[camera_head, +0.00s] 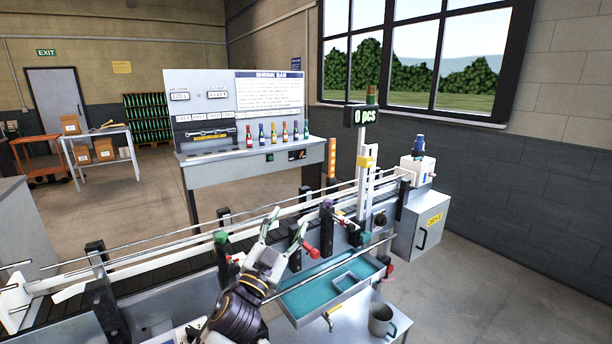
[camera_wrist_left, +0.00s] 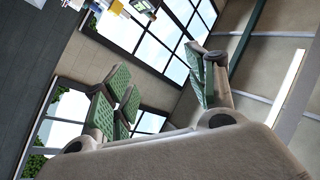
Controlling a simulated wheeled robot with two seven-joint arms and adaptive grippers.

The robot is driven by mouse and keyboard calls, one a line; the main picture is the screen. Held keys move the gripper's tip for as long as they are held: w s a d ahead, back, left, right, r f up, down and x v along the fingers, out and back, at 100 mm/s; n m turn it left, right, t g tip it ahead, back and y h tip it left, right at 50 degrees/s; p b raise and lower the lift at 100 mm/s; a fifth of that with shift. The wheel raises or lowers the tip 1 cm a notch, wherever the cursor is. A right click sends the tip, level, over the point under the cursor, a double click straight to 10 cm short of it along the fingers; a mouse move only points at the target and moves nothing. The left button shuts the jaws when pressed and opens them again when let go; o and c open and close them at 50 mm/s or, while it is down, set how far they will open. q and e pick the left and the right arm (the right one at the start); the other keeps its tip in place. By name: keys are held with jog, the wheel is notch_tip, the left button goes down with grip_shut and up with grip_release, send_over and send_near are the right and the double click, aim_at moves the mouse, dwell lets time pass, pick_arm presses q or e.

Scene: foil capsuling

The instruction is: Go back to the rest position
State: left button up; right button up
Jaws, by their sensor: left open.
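My left gripper (camera_head: 285,230) is in the lower middle of the head view, above the front edge of the conveyor (camera_head: 150,272). Its fingers stand apart and point up and away, with nothing between them. In the left wrist view the green-padded fingers of my left gripper (camera_wrist_left: 163,82) are spread wide and empty, with windows and ceiling behind. My right gripper is in neither view.
A teal tray (camera_head: 300,303) and a grey mug (camera_head: 381,320) are right of my left gripper. Red-knobbed clamps (camera_head: 311,251) and guide rails are close beside it. A panel bench (camera_head: 240,157) with several small bottles stands behind the conveyor.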

pick_arm(q)
jog(key=s+a+f+n+g+y, duration=0.35)
jog(key=a+f+y, duration=0.2)
jog(key=f, duration=0.55)
jog(key=s+a+f+n+g+y, duration=0.35)
jog(key=a+f, duration=0.35)
jog(key=f, duration=0.3)
jog(key=s+a+f+n+g, duration=0.1)
jog(key=s+a+f+g, duration=0.1)
jog(key=s+f+g, duration=0.65)
jog(key=s+a+f+n+g, duration=0.1)
jog(key=s+a+f, duration=0.35)
jog(key=s, duration=0.95)
notch_tip(320, 180, down, 34)
jog(key=s+g, duration=0.2)
jog(key=s+a+f, duration=0.2)
jog(key=s+f, duration=0.8)
jog(key=s+a+f+m, duration=0.1)
jog(key=s+a+f, duration=0.2)
jog(key=s+f, duration=0.7)
jog(key=shift+s+a+f+g, duration=0.2)
jog(key=shift+s+g, duration=0.15)
jog(key=shift+s, duration=0.35)
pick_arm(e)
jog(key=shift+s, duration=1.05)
